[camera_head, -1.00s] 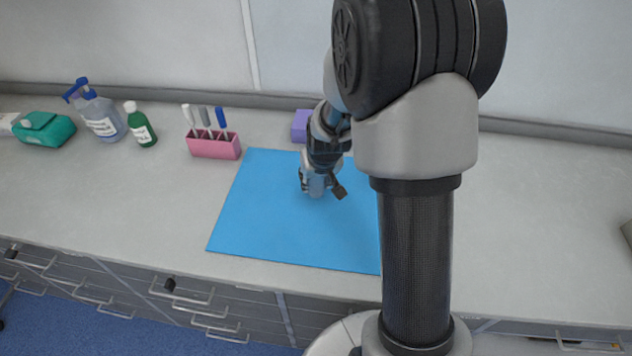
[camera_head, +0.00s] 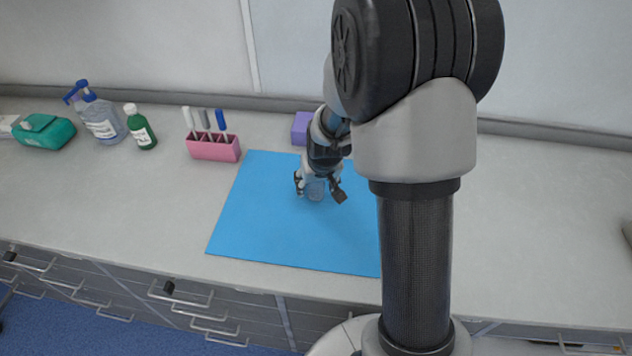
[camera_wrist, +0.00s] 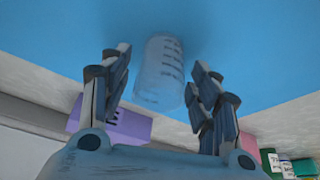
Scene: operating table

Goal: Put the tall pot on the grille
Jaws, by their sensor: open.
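A clear pot (camera_wrist: 160,75) with dark markings stands on the blue mat (camera_head: 270,235). In the head view the pot (camera_head: 315,190) shows just below my gripper, partly covered by it. My gripper (camera_head: 320,194) is open, with one finger on each side of the pot. In the wrist view my gripper (camera_wrist: 163,62) has its fingers apart, with visible gaps between them and the pot. I see no grille in these frames.
A pink holder (camera_head: 213,148) with pens, a green bottle (camera_head: 140,127), a pump bottle (camera_head: 100,118) and a teal box (camera_head: 44,132) stand to the left. A purple box (camera_head: 301,128) stands behind the mat. The mat's front left is clear. My arm hides its right side.

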